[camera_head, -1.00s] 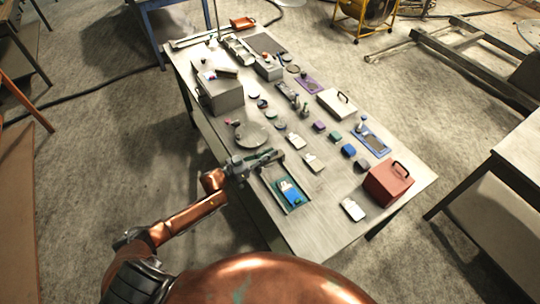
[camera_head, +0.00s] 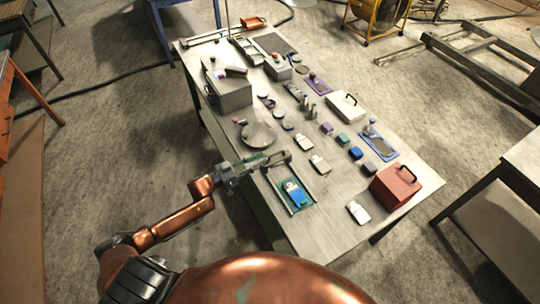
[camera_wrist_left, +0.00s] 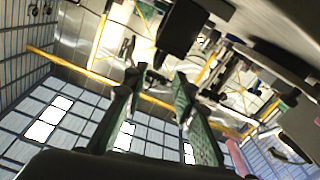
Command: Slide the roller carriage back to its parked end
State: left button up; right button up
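A blue and white block (camera_head: 296,193) sits in a shallow green-edged tray (camera_head: 279,190) at the table's near left edge; I cannot tell whether it is the roller carriage. A grey bracket-like piece (camera_head: 281,157) shows just past the tray's far end. My left gripper (camera_head: 264,161) is over the table's left edge, at this piece; I cannot tell whether it touches it. In the left wrist view the two green-padded fingers (camera_wrist_left: 157,80) stand apart, with nothing clearly held between them. My right gripper is not in view.
A round grey plate (camera_head: 258,135) and a large grey box (camera_head: 230,92) stand beyond the gripper. Several small blocks and white cards lie to the right. A red box (camera_head: 395,187) stands at the right corner. The near table corner (camera_head: 320,232) is clear.

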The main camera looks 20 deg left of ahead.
pick_arm(q)
jog(key=shift+v, duration=2.3)
jog(key=shift+s, duration=0.1)
